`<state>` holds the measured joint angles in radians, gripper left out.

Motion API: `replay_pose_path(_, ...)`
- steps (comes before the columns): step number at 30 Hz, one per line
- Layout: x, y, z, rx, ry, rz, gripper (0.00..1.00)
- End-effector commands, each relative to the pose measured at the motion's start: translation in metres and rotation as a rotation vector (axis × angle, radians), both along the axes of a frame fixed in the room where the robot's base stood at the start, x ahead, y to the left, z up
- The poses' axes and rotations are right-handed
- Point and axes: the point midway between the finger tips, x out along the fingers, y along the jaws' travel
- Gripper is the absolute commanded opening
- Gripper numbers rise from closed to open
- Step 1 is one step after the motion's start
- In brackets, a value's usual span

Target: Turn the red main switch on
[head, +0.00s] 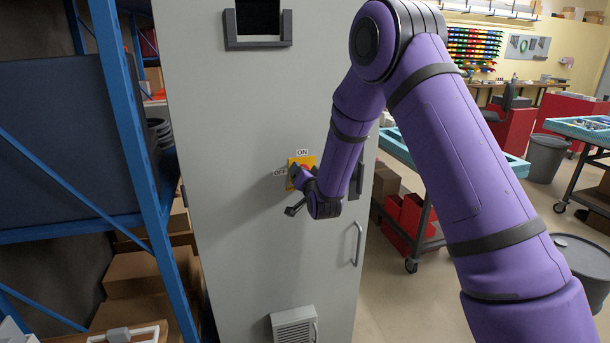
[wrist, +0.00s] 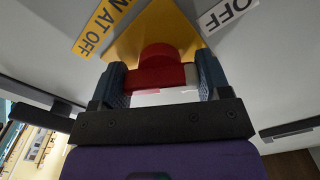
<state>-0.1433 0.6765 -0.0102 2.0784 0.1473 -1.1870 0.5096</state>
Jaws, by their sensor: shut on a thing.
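The red main switch (wrist: 158,69) sits on a yellow plate (wrist: 135,38) on the front of a grey cabinet. My gripper (wrist: 157,82) is shut on the red switch's handle, with one dark finger on each side of it. In the head view the yellow plate (head: 305,160) has an ON label (head: 302,152) above it and an OFF label (head: 279,173) at its left. In the head view my gripper (head: 298,176) covers most of the switch, so I cannot tell there which label the handle points to. The OFF label (wrist: 227,14) also shows in the wrist view.
The grey cabinet (head: 240,230) has a door handle (head: 357,243) at right and a vent (head: 294,326) low down. A blue rack (head: 130,120) stands close at left. A cart with red bins (head: 410,215) stands behind at right.

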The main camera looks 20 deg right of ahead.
Motion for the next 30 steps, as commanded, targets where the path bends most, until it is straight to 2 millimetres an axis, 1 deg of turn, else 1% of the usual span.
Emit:
replay_pose_path(18,0.0,-0.0013,-0.0008,0.587,0.0,-0.002,0.47)
replay_pose_path(24,-0.0001,-0.0007,-0.0008,0.758,0.0,-0.001,0.47)
replay_pose_path(30,-0.0001,-0.001,-0.0006,0.891,0.0,-0.002,0.47)
